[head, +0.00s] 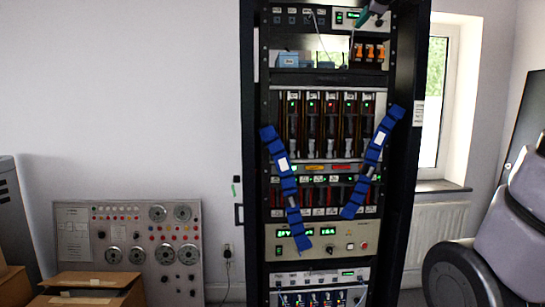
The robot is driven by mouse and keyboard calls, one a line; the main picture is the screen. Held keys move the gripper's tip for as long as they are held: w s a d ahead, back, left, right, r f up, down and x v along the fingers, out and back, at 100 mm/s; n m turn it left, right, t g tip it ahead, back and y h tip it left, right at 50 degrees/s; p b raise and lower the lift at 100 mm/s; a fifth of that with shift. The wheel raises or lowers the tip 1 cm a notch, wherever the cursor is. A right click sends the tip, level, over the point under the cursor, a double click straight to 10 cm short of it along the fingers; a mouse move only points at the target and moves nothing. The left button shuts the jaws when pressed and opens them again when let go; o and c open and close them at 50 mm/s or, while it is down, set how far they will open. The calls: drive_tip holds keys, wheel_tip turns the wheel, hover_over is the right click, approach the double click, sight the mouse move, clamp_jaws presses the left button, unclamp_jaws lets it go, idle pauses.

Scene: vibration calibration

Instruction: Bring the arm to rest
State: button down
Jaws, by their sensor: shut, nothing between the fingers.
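Part of my own arm (527,195) shows at the right edge of the head view, with light grey covers and a large dark round joint low down. The rest of the arm runs out of the frame. My gripper is not visible in this view, so its position relative to other things cannot be seen. The visible arm part appears to the right of the equipment rack (248,150), with the window and radiator behind it.
Two blue segmented straps (286,185) (373,163) hang in front of the rack. A grey control panel (130,240) and cardboard boxes (95,281) are at lower left. A radiator (436,228) stands under the window (433,100). The left wall is bare.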

drive_tip(key=s+a+f+m+g, duration=0.1)
drive_tip(key=s+f+m+g, duration=0.1)
drive_tip(key=s+f+m, duration=0.4)
drive_tip(key=s+a+f+m+g, duration=0.1)
drive_tip(key=s+f+m+g, duration=0.2)
drive_tip(key=s+f+m, duration=0.4)
drive_tip(key=s+a+f+m+g+y, duration=0.1)
drive_tip(key=s+f+m+g, duration=0.2)
drive_tip(key=s+f+m, duration=0.3)
drive_tip(key=s+f, duration=0.5)
drive_tip(key=f, duration=0.7)
drive_tip(key=shift+f+m, duration=0.2)
drive_tip(key=shift+m, duration=0.2)
